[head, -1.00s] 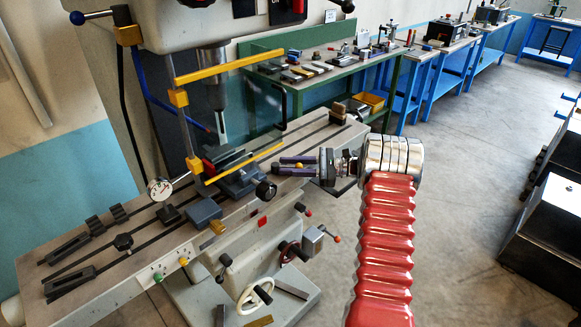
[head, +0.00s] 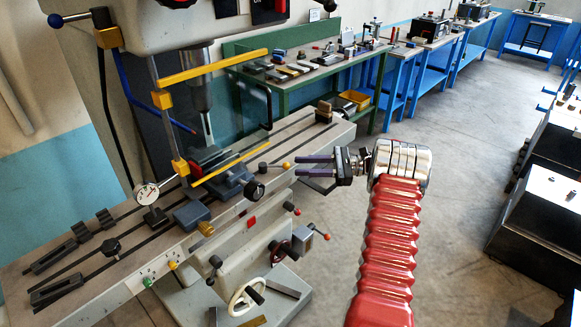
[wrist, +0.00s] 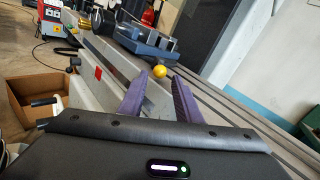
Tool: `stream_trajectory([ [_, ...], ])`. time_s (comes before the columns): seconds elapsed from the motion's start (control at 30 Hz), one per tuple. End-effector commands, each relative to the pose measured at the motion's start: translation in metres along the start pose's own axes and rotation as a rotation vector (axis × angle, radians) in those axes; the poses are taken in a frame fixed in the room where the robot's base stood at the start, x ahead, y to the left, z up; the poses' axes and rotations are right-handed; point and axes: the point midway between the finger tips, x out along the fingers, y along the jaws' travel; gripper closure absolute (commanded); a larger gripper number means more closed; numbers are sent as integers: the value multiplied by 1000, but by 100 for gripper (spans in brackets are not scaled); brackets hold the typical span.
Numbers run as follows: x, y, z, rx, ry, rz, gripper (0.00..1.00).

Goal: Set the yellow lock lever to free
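The yellow lock lever (head: 285,165) ends in a yellow ball on the front of the drill machine's table, beside a dark round fitting. The ball also shows in the wrist view (wrist: 160,71), centred just beyond the gap between the fingertips. My gripper (head: 304,168) is to the right of the ball in the head view. Its purple fingers are spread apart with nothing visible between them; they show in the wrist view too (wrist: 156,84). The ball looks clear of both fingers. Any markings for the lever's positions are too small to read.
The slotted machine table (head: 130,245) carries a vise (head: 235,182) and a grey block (head: 192,215). A yellow guard bar (head: 215,67) is up and left of my gripper. A white handwheel (head: 247,297) is below. Open floor (head: 460,190) lies to the right.

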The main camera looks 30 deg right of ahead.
Motion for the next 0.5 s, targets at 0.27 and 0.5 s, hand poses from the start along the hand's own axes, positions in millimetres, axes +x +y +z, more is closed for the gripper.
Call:
stream_trajectory([
  [0.27, -40, -1, -1, 0, 1, -2, 69],
  [0.5, -48, -1, 0, -1, 1, 0, 69],
])
